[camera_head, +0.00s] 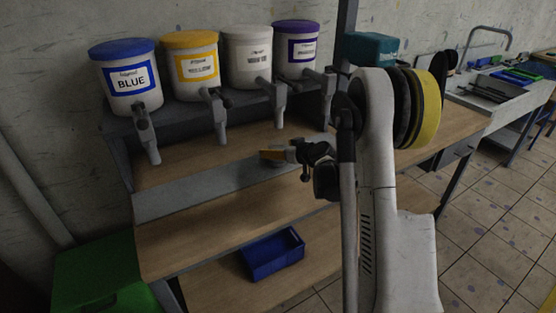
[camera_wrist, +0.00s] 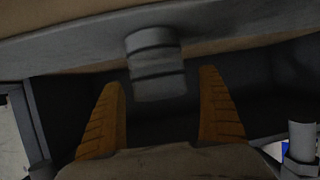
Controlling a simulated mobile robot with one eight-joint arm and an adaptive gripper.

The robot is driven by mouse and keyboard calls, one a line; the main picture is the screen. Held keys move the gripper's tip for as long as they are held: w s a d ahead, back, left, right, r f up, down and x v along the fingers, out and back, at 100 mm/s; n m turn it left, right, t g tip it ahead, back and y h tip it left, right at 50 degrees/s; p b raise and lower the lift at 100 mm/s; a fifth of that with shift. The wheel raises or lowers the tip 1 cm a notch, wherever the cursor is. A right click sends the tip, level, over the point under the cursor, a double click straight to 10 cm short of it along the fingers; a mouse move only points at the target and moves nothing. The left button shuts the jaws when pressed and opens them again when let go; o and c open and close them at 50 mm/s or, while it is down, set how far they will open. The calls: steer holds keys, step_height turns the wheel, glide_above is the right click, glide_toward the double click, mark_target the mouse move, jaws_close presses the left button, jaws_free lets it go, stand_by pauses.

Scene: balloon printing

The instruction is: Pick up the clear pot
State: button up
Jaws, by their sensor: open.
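The third pot from the left (camera_head: 250,57), with a pale grey lid and pale body, stands on the raised shelf between the yellow-lidded and purple-lidded pots. Its small label is too blurred to read, but its pale colour fits the clear pot. My gripper (camera_head: 268,154) is low over the bench, below that pot's grey spout (camera_head: 279,104) and apart from the pot. In the wrist view my gripper (camera_wrist: 158,77) has its two orange fingers wide apart. A grey cylindrical spout part (camera_wrist: 154,64) shows between them; I cannot tell its distance.
The blue (camera_head: 127,77), yellow (camera_head: 195,68) and purple (camera_head: 297,50) pots share the shelf, each above a projecting spout. A blue bin (camera_head: 272,255) sits on the lower board. A teal box (camera_head: 371,48) stands right. The bench front (camera_head: 200,230) is clear.

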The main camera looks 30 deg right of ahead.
steer(key=c, duration=1.4)
